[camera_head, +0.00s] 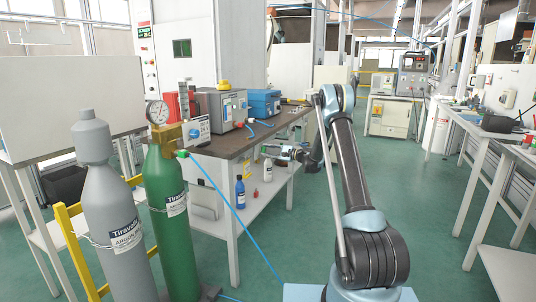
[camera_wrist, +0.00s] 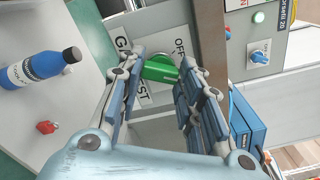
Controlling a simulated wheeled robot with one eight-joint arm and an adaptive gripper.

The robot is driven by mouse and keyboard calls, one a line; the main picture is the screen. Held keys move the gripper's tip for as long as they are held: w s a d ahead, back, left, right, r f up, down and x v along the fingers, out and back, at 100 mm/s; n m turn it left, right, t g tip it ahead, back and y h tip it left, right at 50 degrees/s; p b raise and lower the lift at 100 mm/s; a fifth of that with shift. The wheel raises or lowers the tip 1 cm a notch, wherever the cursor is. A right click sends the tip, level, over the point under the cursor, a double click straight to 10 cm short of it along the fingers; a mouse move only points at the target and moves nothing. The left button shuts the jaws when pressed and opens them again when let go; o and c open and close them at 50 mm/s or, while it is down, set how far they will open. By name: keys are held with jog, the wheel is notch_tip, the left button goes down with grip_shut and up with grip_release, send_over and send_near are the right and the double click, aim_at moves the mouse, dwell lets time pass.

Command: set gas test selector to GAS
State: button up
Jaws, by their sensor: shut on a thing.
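The gas test selector is a green knob (camera_wrist: 160,70) on a white plate (camera_wrist: 148,42) in the wrist view. The plate shows "OFF" at the upper right and parts of larger lettering, "GA" and "ST", at the left. My gripper's (camera_wrist: 162,72) two blue-grey fingers are shut on the knob, one on each side. The left finger covers the middle of the larger lettering, and I cannot tell which mark the knob points to. In the head view my gripper (camera_head: 280,152) is at the side of the dark-topped workbench (camera_head: 235,146); the knob cannot be made out there.
A blue bottle (camera_head: 240,192) and a small red item (camera_wrist: 47,127) are on the bench's lower shelf. A blue box (camera_head: 264,103) and a grey unit (camera_head: 222,106) stand on top. Grey (camera_head: 110,200) and green (camera_head: 170,220) cylinders stand at left. The right aisle is clear.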

jog(key=shift+d+f, duration=0.1)
jog(key=shift+f, duration=0.05)
jog(key=o, duration=1.1)
jog(key=shift+w, duration=0.1)
jog(key=shift+c, duration=0.2)
jog(key=v, duration=1.2)
